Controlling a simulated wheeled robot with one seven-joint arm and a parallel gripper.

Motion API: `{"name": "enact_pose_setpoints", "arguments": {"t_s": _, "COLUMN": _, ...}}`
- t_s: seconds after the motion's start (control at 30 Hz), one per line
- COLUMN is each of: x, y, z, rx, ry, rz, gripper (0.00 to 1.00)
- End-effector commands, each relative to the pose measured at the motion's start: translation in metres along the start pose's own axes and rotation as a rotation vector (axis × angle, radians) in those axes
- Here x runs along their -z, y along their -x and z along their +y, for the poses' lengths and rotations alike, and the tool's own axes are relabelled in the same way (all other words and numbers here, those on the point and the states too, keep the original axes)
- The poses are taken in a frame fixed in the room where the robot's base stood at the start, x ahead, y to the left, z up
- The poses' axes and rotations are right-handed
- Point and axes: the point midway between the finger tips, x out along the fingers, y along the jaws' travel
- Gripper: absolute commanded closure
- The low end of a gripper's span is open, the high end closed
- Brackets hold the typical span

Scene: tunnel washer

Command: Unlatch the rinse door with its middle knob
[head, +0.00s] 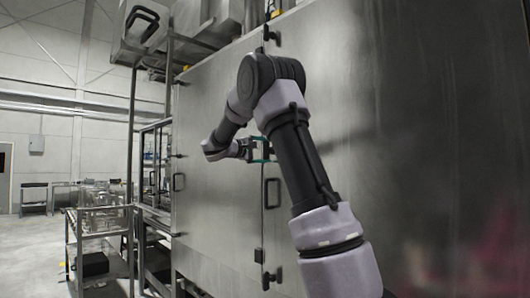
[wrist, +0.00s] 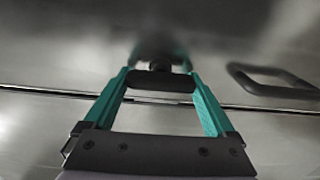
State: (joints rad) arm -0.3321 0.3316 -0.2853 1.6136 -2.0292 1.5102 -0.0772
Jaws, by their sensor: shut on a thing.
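The rinse door (head: 215,215) is a large brushed-steel panel, flush with the washer wall along an upright seam. Its dark middle knob (wrist: 160,81) shows in the wrist view between my teal fingers, close to the seam. My gripper (wrist: 158,72) is shut on this knob. In the head view my gripper (head: 262,150) is at the seam at mid height, and the knob there is too small and covered to make out. An upper knob (head: 269,35) and a lower knob (head: 269,278) sit on the same seam line.
A black bar handle (head: 272,193) stands out just below my gripper; it also shows at right in the wrist view (wrist: 275,82). A metal rack (head: 100,225) stands left, with open floor beyond.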

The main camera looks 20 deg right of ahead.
Motion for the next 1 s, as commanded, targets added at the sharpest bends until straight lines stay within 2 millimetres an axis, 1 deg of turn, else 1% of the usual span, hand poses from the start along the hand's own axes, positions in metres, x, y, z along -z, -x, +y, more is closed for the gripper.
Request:
{"name": "enact_pose_setpoints", "arguments": {"t_s": 0.07, "x": 0.0, "y": 0.0, "z": -0.001, "rx": 0.0, "ry": 0.004, "rz": 0.001, "gripper": 0.66}}
{"name": "enact_pose_setpoints", "arguments": {"t_s": 0.1, "x": 0.0, "y": 0.0, "z": -0.001, "rx": 0.0, "ry": 0.004, "rz": 0.001, "gripper": 0.06}}
{"name": "enact_pose_setpoints", "arguments": {"t_s": 0.13, "x": 0.0, "y": 0.0, "z": -0.001, "rx": 0.0, "ry": 0.004, "rz": 0.001, "gripper": 0.0}}
{"name": "enact_pose_setpoints", "arguments": {"t_s": 0.37, "x": 0.0, "y": 0.0, "z": 0.0, "rx": 0.0, "ry": 0.001, "rz": 0.001, "gripper": 0.0}}
{"name": "enact_pose_setpoints", "arguments": {"t_s": 0.47, "x": 0.001, "y": 0.006, "z": 0.0, "rx": 0.0, "ry": 0.001, "rz": 0.001, "gripper": 0.0}}
{"name": "enact_pose_setpoints", "arguments": {"t_s": 0.57, "x": 0.001, "y": 0.019, "z": 0.0, "rx": 0.0, "ry": 0.001, "rz": 0.005, "gripper": 0.0}}
{"name": "enact_pose_setpoints", "arguments": {"t_s": 0.8, "x": 0.001, "y": 0.068, "z": -0.001, "rx": 0.0, "ry": 0.002, "rz": 0.005, "gripper": 0.0}}
{"name": "enact_pose_setpoints", "arguments": {"t_s": 0.9, "x": 0.001, "y": 0.086, "z": -0.001, "rx": 0.0, "ry": 0.001, "rz": 0.004, "gripper": 0.0}}
{"name": "enact_pose_setpoints", "arguments": {"t_s": 1.0, "x": 0.001, "y": 0.098, "z": -0.001, "rx": 0.0, "ry": 0.003, "rz": 0.003, "gripper": 0.0}}
